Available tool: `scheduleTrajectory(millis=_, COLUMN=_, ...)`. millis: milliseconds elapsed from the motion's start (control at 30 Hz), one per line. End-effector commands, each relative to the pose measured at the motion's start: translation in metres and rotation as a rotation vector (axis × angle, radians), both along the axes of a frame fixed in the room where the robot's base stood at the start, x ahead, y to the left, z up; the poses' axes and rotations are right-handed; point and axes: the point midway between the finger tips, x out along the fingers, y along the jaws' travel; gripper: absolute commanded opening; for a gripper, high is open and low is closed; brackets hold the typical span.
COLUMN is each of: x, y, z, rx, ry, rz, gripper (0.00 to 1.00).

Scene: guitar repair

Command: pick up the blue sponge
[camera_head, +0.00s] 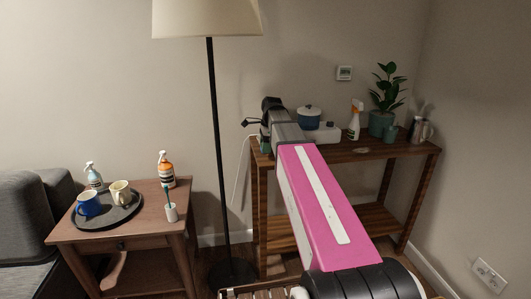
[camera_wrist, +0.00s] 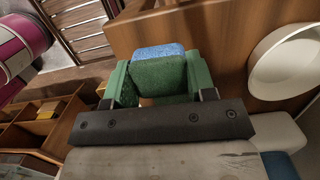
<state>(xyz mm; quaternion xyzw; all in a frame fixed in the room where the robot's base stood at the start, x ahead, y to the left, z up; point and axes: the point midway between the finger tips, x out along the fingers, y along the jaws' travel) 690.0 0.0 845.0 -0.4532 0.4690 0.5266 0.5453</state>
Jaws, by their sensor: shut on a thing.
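The blue sponge (camera_wrist: 158,52) shows in the wrist view as a speckled blue part beyond a green face. It sits between the green fingers of my gripper (camera_wrist: 157,78), which is shut on it. Brown wood lies behind the sponge; I cannot tell whether the sponge touches it. In the head view my gripper is at the left end of the wooden shelf table, mostly hidden behind my wrist, and the sponge cannot be made out there.
The shelf table (camera_head: 385,152) holds a blue pot (camera_head: 309,119), a spray bottle (camera_head: 354,122), a potted plant (camera_head: 383,122) and a metal jug (camera_head: 421,130). A floor lamp (camera_head: 213,120) stands left of my arm. A side table (camera_head: 143,222) bears a tray with mugs.

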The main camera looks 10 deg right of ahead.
Motion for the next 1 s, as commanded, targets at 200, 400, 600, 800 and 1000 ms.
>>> scheduleTrajectory(millis=200, x=-0.027, y=0.039, z=0.031, rx=0.0, ry=-0.001, rz=0.003, gripper=0.29)
scheduleTrajectory(millis=400, x=-0.047, y=0.071, z=0.054, rx=0.0, ry=0.0, rz=0.002, gripper=0.29)
scheduleTrajectory(millis=600, x=-0.059, y=0.091, z=0.068, rx=0.0, ry=0.0, rz=0.0, gripper=0.29)
scheduleTrajectory(millis=800, x=-0.063, y=0.098, z=0.073, rx=0.0, ry=0.001, rz=0.0, gripper=0.29)
scheduleTrajectory(millis=1000, x=-0.063, y=0.099, z=0.073, rx=0.0, ry=0.001, rz=0.0, gripper=0.29)
